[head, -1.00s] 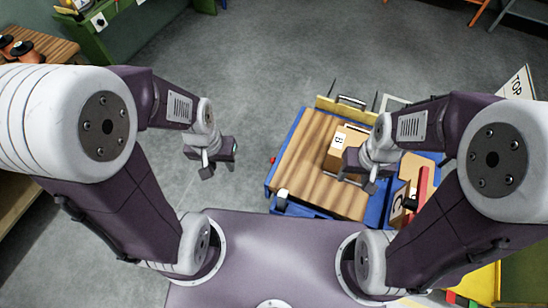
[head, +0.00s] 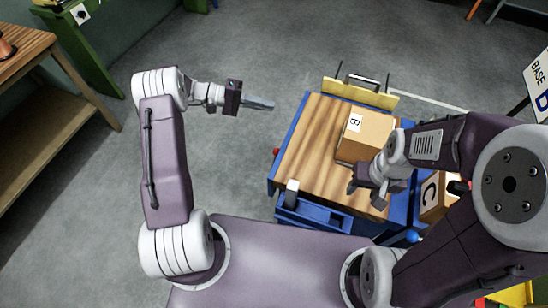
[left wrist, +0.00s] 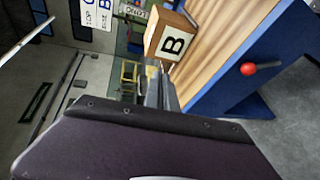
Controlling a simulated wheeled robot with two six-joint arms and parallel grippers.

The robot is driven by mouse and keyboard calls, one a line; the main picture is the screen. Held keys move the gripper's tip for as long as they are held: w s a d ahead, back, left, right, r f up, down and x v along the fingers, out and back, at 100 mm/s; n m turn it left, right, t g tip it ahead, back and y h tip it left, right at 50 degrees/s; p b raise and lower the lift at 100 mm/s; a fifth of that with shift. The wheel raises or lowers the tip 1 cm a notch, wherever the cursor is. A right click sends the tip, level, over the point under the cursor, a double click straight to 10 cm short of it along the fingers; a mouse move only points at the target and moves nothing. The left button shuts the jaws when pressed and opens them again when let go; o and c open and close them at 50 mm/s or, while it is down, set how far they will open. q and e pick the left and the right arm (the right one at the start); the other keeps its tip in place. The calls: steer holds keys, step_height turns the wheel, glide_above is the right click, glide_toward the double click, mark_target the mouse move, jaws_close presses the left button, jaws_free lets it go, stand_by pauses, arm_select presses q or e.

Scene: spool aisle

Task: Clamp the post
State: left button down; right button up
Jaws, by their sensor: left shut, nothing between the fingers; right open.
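I cannot tell for sure which thing is the post; a short pale upright piece (head: 292,190) stands at the near left corner of the blue cart (head: 310,217). My left gripper (head: 264,104) is shut and empty, left of the cart's far end, pointing right. In the left wrist view its fingers (left wrist: 160,88) are together, with box B (left wrist: 172,38) beyond them. In the head view box B (head: 368,138) rests on the cart's wooden top (head: 315,140). My right gripper (head: 370,192) is open near box B's near side; its arm hides part of the cart.
Box C (head: 432,196) is at the cart's right. A yellow bar (head: 360,94) with a handle edges the cart's far end, and a red knob (head: 276,152) sticks out on its left. A wooden table (head: 40,100) stands left. Floor between table and cart is clear.

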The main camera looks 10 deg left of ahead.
arm_select(q)
steer(key=s+a+f+n+t+b, duration=0.1)
steer(key=a+f+n+b, duration=0.1)
steer(key=f, duration=0.7)
steer(key=a+f+n+t+b, duration=0.2)
steer(key=a+f, duration=0.3)
steer(key=f, duration=0.5)
steer(key=shift+s+f+n+b, duration=0.3)
steer(key=shift+s+b, duration=0.05)
steer(key=shift+b, duration=0.4)
arm_select(e)
step_height(320, 180, down, 8)
arm_select(q)
steer(key=d+p, duration=0.2)
steer(key=d, duration=0.7)
steer(key=shift+s+d+f, duration=0.2)
steer(key=shift+s, duration=0.2)
arm_select(e)
steer(key=shift+r, duration=0.95)
steer(key=shift+s+f, duration=0.1)
steer(key=shift+f, duration=0.05)
